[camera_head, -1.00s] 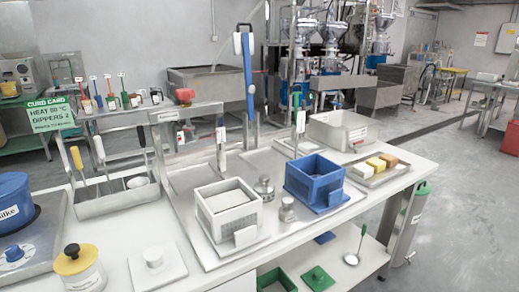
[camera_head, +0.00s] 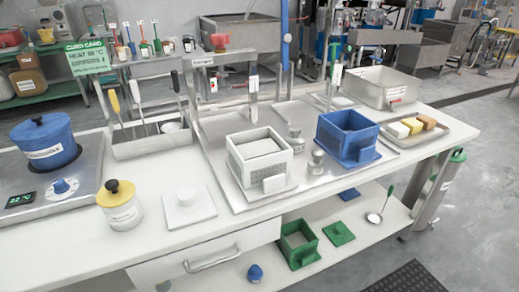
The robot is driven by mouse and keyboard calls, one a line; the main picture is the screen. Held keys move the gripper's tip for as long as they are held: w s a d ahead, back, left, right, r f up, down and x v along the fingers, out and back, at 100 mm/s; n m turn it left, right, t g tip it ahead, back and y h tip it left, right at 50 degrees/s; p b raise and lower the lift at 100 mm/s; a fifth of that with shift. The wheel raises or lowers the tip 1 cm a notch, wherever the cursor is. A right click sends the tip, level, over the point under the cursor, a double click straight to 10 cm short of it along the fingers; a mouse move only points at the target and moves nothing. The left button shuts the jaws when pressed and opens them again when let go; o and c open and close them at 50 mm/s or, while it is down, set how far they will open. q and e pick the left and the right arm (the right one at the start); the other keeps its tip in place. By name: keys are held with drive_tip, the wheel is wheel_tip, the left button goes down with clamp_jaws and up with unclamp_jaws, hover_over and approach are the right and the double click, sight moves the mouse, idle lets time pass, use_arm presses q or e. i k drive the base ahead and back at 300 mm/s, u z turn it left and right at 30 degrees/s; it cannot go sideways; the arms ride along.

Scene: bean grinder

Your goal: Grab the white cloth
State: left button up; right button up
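I cannot clearly make out a white cloth. A white slatted box (camera_head: 245,172) stands on the metal tray of the bench, with a pale flat surface (camera_head: 259,147) inside that I cannot identify. A flat white square with a knob (camera_head: 187,210) lies on the bench to its left. Neither of my grippers is in view.
A blue box (camera_head: 342,142) and small metal weights (camera_head: 317,162) stand right of the white box. A blue pot (camera_head: 45,144) and yellow-lidded jar (camera_head: 120,207) are at left. A green box (camera_head: 299,244) sits on the lower shelf. Bare bench top lies along the front.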

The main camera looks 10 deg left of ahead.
sight(258, 150)
drive_tip(key=z, duration=1.7)
drive_tip(key=i, duration=1.25)
drive_tip(key=u, duration=3.4)
